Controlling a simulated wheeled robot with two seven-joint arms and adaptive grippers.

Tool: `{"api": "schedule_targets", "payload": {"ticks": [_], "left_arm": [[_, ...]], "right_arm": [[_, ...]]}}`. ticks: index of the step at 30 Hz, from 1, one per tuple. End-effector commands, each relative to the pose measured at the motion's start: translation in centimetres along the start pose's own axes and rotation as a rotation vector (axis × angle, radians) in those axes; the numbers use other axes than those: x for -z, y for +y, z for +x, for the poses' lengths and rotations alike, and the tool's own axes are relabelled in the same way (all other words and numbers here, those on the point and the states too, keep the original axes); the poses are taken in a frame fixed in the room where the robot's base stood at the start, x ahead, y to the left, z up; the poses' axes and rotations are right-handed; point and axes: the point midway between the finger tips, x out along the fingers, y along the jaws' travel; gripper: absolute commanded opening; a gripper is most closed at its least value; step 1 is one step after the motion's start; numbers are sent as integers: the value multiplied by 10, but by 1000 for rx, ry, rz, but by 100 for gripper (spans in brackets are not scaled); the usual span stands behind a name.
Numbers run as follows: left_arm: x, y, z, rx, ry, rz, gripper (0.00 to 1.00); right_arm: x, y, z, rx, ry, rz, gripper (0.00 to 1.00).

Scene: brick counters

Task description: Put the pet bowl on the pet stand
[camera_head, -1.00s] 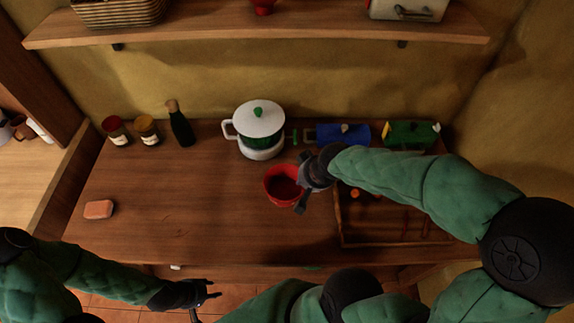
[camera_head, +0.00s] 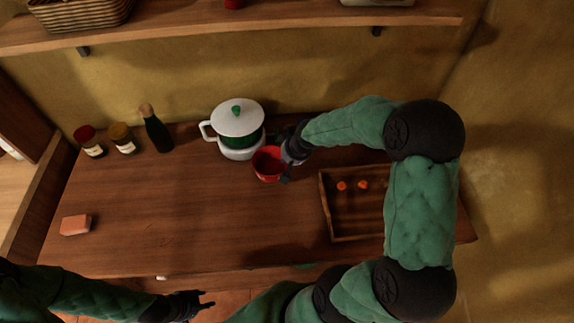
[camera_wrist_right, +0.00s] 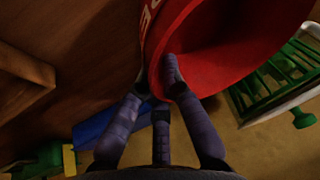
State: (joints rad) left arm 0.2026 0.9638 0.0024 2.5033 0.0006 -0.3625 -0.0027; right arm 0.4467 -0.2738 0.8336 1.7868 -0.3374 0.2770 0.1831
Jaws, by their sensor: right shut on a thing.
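The pet bowl (camera_head: 268,163) is red and stands out near the middle of the counter in the head view. My right gripper (camera_head: 290,160) is at its right side. In the right wrist view the bowl (camera_wrist_right: 235,45) is large and tilted across the top, with pale letters on its outside. The right gripper's fingers (camera_wrist_right: 160,85) are shut on its rim, one finger inside. Whether the bowl is off the counter is hard to tell. I cannot pick out the pet stand with certainty. My left gripper (camera_head: 208,300) is empty and open at the bottom edge.
A white-lidded green pot (camera_head: 238,122) stands just behind and left of the bowl. A wooden tray (camera_head: 327,205) with orange bits lies to the right. Two jars (camera_head: 122,138) and a dark bottle (camera_head: 157,133) stand back left. A sponge-like block (camera_head: 76,225) lies front left. The middle-left counter is clear.

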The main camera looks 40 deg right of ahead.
Motion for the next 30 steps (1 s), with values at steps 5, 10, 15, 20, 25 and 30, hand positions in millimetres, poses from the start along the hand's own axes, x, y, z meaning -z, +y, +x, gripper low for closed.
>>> {"api": "schedule_targets", "payload": {"ticks": [5, 10, 15, 20, 25, 30], "left_arm": [[0, -4, 10, 0, 0, 0, 40], [0, -4, 11, 0, 0, 0, 40], [0, -4, 11, 0, 0, 0, 40], [1, -5, 14, 0, 0, 0, 40], [1, -5, 13, 0, 0, 0, 40], [1, -5, 13, 0, 0, 0, 40]], "right_arm": [[-9, 5, 24, 0, -2, 0, 0], [-11, 6, 30, 0, 0, 1, 0], [-11, 6, 30, 0, 0, 1, 0], [-13, 6, 33, 0, -1, 0, 14], [-13, 6, 32, 0, -1, 0, 32], [-12, 6, 32, 0, -1, 0, 32]]}}
